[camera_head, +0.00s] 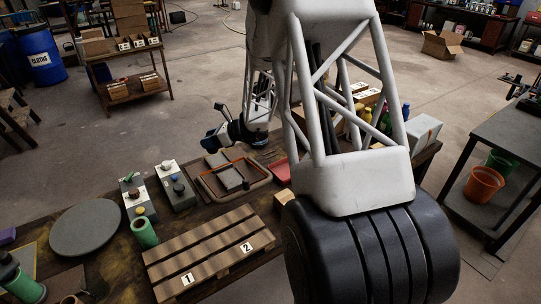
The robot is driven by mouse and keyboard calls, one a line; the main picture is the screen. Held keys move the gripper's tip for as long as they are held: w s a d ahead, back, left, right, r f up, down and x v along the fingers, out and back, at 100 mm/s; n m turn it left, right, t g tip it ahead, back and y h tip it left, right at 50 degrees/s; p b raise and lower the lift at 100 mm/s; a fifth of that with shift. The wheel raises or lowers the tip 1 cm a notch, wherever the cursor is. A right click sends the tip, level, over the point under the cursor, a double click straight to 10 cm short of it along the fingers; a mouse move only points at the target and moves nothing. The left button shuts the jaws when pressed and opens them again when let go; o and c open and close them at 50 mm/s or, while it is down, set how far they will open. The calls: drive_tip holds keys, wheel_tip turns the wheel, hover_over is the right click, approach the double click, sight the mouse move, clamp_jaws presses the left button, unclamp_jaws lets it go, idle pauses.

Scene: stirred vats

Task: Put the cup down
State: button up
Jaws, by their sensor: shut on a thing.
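My gripper (217,133) hangs over the bench near the middle of the picture, small and partly dark, at the end of my white truss arm. It points left and is shut on a small blue-grey thing (209,143), which I take for the cup; its outline is too small to be sure. It is held above the workbench (110,262), behind and above a tray with an orange edge. A green open-topped cylinder (145,233) stands upright on the bench, apart from my gripper.
A slatted pallet (212,250) with tags 1 and 2 lies at the bench front. The rimmed tray (245,190) lies behind the pallet. My arm hides the bench's right part.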

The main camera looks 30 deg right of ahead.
drive_tip(key=w+d+m+t+h, duration=0.1)
drive_tip(key=w+d+m, duration=0.1)
drive_tip(key=d, duration=1.2)
drive_tip(key=w+d+m+t+h, duration=0.1)
drive_tip(key=w+d+h, duration=0.1)
drive_tip(key=d, duration=1.2)
wheel_tip(320, 180, down, 5)
drive_tip(key=shift+s+f, duration=0.15)
wheel_tip(320, 180, down, 6)
drive_tip(key=shift+f, duration=0.2)
drive_tip(key=shift+f, duration=1.8)
drive_tip(key=shift+f, duration=0.35)
